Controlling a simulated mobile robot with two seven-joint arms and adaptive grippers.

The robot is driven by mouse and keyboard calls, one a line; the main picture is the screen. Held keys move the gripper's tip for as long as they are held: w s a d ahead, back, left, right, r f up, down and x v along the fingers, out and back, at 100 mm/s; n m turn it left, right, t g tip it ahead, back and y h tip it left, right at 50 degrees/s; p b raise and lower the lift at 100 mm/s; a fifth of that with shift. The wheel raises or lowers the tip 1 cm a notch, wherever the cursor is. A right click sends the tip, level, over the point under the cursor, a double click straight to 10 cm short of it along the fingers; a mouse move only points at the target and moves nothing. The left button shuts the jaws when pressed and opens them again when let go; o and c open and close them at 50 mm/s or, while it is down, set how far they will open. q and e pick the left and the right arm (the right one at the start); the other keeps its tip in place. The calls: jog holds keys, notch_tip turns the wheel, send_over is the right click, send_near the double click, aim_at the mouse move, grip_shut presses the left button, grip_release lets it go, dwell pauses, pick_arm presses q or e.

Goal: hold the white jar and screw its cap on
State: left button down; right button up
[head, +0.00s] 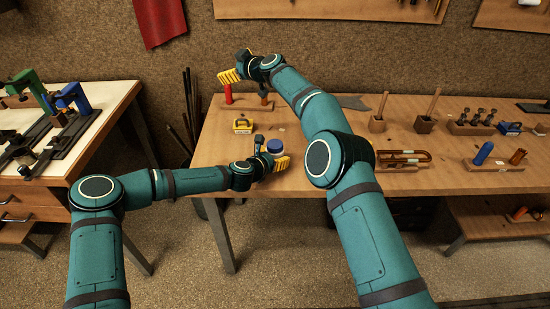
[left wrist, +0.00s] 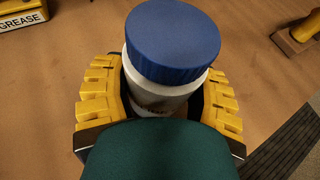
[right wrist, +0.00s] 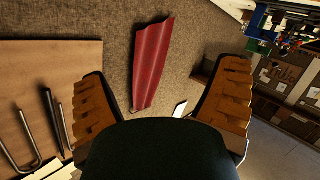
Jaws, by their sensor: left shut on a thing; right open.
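The white jar (left wrist: 165,102) stands upright between the fingers of my left gripper (left wrist: 160,90), which is shut on its body. A ribbed blue cap (left wrist: 172,42) sits on top of the jar. I cannot tell how tightly it is seated. In the head view the blue cap (head: 275,146) shows near the table's front left, and most of the jar is hidden by the gripper. My right gripper (head: 238,66) is raised over the back left of the table, away from the jar. In the right wrist view its fingers (right wrist: 165,75) are spread with nothing between them.
A yellow grease tin (head: 242,126) stands behind and left of the jar. A rack with a red-handled tool (head: 228,94) is at the back left. A red cloth (right wrist: 152,65) hangs on the wall.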

jog(key=s+f+n+g, duration=0.4)
jog(key=n+g+h, duration=0.6)
jog(key=g+h, duration=0.1)
jog(key=h, duration=0.3)
send_over(275, 144)
jog(key=a, duration=0.1)
jog(key=f, duration=0.8)
jog(key=shift+w, duration=0.4)
jog(key=shift+s+d+m, duration=0.3)
jog(key=shift+s+d, duration=0.1)
jog(key=shift+d, duration=0.1)
jog(key=shift+f, duration=4)
